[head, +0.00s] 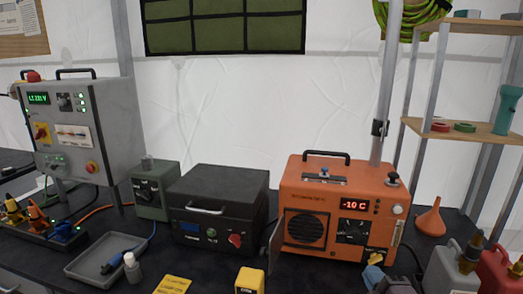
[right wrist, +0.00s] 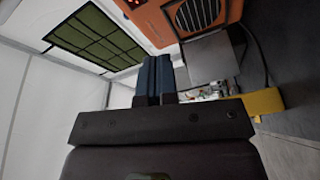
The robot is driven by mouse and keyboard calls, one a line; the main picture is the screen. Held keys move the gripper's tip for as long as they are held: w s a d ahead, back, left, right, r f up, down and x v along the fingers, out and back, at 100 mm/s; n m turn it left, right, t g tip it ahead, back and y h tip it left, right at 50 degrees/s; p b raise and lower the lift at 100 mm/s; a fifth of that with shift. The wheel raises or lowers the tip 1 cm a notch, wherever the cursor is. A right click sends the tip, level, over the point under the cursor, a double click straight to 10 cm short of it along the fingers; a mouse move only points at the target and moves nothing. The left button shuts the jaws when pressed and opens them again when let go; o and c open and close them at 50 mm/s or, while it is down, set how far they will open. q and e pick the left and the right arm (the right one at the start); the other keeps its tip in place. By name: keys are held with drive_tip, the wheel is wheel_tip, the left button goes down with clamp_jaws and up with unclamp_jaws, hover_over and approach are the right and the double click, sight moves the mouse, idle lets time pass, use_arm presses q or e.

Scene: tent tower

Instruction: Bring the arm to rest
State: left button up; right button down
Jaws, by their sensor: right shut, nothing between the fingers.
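My right gripper (head: 373,276) shows at the lower right of the head view, in front of the orange unit's lower right corner. In the right wrist view its two blue fingers (right wrist: 158,78) lie side by side, shut with nothing between them. The orange unit (head: 292,192) reads -10 C and stands upright on the black table; its grille side also shows at the top of the right wrist view (right wrist: 160,22). A grey panel (right wrist: 210,60) and a yellow block (right wrist: 263,103) show beyond the fingers. My left gripper is not in view.
A black case (head: 215,185), a green box (head: 152,192) and a grey control cabinet (head: 90,125) stand to the left. A grey tray (head: 85,268) holds a blue-handled tool. An orange funnel (head: 431,220), a grey can (head: 440,270) and a red can (head: 495,268) stand at the right.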

drive_tip(key=s+d+f+m+g+h, duration=0.1)
drive_tip(key=s+f+m+g, duration=0.4)
drive_tip(key=s, duration=0.5)
drive_tip(key=s+d+f+m+g+h, duration=0.1)
drive_tip(key=s+d+f+m+g, duration=0.1)
drive_tip(key=s+f+m+g, duration=0.55)
drive_tip(key=s+d+f+m+g+h, duration=0.1)
drive_tip(key=s+f+m+g, duration=0.2)
drive_tip(key=s, duration=0.9)
drive_tip(key=w+f+t, duration=0.7)
drive_tip(key=f+t, duration=0.1)
drive_tip(key=f, duration=0.2)
drive_tip(key=shift+w+t+y, duration=0.3)
drive_tip(key=shift+t, duration=0.05)
